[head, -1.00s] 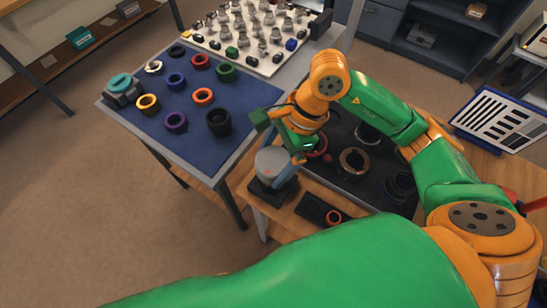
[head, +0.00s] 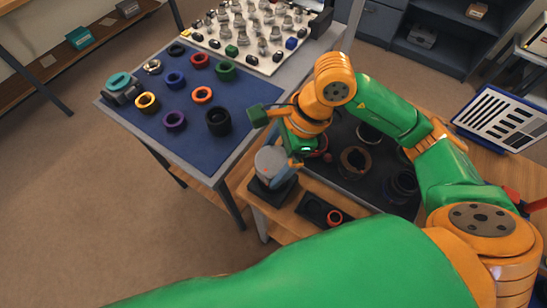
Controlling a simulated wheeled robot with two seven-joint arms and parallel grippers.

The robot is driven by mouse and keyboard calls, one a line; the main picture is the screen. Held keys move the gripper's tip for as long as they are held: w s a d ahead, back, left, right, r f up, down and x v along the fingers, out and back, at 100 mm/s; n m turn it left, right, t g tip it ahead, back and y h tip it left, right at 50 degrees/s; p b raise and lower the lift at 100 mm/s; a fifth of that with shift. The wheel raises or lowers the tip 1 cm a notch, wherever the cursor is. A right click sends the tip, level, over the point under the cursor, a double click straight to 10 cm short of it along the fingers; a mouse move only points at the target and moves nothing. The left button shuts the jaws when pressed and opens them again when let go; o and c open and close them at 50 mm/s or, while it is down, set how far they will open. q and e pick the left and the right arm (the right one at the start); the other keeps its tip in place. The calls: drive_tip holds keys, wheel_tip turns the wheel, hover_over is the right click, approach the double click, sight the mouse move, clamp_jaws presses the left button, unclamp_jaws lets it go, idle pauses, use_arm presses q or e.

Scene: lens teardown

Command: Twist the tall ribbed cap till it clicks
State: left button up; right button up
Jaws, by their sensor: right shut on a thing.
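A tall grey cylinder (head: 268,161) with a pale round top and a small red mark stands upright on a dark square base (head: 262,192) at the wooden bench's near left corner. It looks to be the tall cap; its ribs cannot be made out at this size. My right gripper (head: 284,166) reaches over it from the upper right and is shut on it. A grey-blue finger shows along the cap's right side, and the other finger is hard to make out. My left gripper is not in view.
A dark mat with a brown ring (head: 355,161) and dark rings lies right of the cap. A black tray (head: 318,211) with an orange-red ring is in front. The blue mat (head: 196,128) at left holds several coloured rings.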

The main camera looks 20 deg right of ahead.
drive_tip(key=shift+m, duration=0.4)
drive_tip(key=m+t, duration=0.1)
drive_tip(key=m, duration=0.1)
drive_tip(key=shift+m, duration=0.3)
drive_tip(key=shift+b, duration=0.3)
drive_tip(key=m+t, duration=0.1)
drive_tip(key=m, duration=0.1)
drive_tip(key=shift+m+h, duration=0.3)
drive_tip(key=shift+h, duration=0.1)
drive_tip(key=shift+m, duration=0.6)
drive_tip(key=o, duration=1.1)
drive_tip(key=shift+v, duration=3.55)
